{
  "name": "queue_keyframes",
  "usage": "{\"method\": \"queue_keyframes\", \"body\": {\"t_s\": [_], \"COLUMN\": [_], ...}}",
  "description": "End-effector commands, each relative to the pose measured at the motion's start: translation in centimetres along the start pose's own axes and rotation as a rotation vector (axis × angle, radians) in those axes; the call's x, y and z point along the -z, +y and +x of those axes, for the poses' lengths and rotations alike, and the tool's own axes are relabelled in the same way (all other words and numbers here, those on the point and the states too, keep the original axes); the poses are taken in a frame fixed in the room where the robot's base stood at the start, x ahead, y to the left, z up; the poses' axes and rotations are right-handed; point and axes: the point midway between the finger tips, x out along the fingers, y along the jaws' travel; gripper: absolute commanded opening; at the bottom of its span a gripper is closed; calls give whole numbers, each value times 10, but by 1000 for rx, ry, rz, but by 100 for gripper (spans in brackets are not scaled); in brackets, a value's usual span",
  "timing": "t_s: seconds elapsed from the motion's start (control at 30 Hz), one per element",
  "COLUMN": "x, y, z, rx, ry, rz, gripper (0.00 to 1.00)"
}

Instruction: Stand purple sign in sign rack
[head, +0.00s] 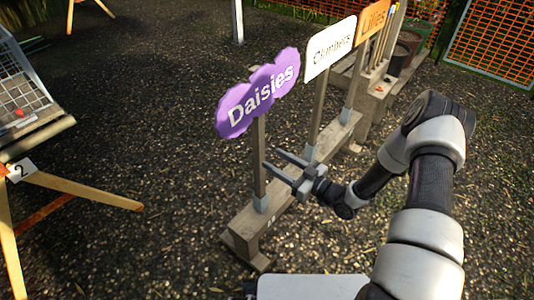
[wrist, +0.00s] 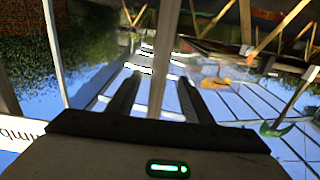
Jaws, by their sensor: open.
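The purple sign (head: 258,95), lettered "Daisies", stands about upright in the sign rack (head: 246,224). The foot of its wooden post is in the grey socket at the rack's near end. My gripper (head: 271,160) is open at the lower half of that post, above the rack beam. In the wrist view the post (wrist: 162,50) runs between the two spread fingers of my gripper (wrist: 155,85). I see no finger pressed against it. The purple board is not clearly visible in the wrist view.
A white "Climbers" sign (head: 330,48) and an orange "Lilies" sign (head: 372,20) stand farther along the rack. A box with several posts (head: 376,92) is behind them. A wire-topped stand (head: 22,90) with splayed wooden legs is at left. Gravel between is clear.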

Motion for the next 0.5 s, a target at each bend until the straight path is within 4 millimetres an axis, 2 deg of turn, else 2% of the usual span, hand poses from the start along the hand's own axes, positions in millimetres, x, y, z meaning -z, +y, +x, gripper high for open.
{"method": "queue_keyframes", "body": {"t_s": [0.1,0.3,0.5], "x": [2,2,1], "y": [1,1,0], "z": [-32,-78,-107], "rx": [-3,-3,0], "ry": [-2,0,1], "rz": [1,0,-1], "gripper": [47,47,47]}}
